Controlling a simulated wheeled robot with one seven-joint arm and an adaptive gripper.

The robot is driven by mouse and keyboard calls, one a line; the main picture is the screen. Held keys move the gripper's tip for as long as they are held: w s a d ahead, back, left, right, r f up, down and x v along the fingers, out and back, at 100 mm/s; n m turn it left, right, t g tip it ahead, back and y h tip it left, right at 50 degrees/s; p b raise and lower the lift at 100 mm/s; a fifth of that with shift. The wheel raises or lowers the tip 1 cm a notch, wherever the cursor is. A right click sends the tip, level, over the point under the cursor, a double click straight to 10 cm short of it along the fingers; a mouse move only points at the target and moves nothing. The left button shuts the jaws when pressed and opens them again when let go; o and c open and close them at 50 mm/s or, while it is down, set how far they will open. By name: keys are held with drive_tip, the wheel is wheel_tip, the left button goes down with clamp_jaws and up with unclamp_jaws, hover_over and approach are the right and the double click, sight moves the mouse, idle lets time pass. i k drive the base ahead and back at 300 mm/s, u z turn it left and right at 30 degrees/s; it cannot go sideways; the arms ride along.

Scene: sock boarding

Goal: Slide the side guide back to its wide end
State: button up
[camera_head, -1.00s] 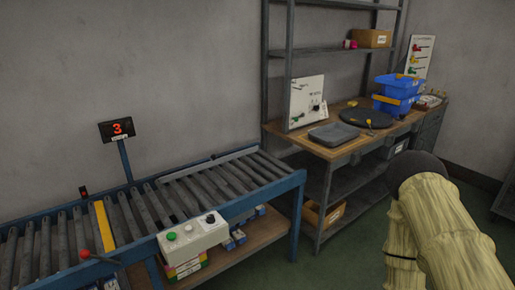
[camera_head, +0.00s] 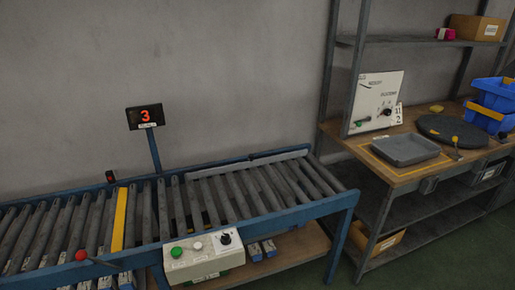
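A long pale grey rail (camera_head: 245,164), which looks like the side guide, lies lengthwise along the far side of the roller conveyor (camera_head: 338,200), on its right half. It runs close to the far blue frame edge. I cannot tell from here where its travel ends are, or see a handle on it. A lever with a red knob (camera_head: 82,255) stands at the near left edge of the conveyor; whether it connects to the rail is not visible. My gripper is not in view.
A yellow bar (camera_head: 119,220) crosses the rollers. A control box (camera_head: 202,258) with a green button and dark dial hangs on the near edge. A display (camera_head: 145,116) reading 3 stands behind. A workbench (camera_head: 400,175) with a grey tray (camera_head: 405,150) and blue bins (camera_head: 492,95) is right.

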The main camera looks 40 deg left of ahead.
sight(251, 163)
drive_tip(key=u, duration=0.45)
drive_tip(key=i, duration=0.75)
drive_tip(key=u, duration=0.7)
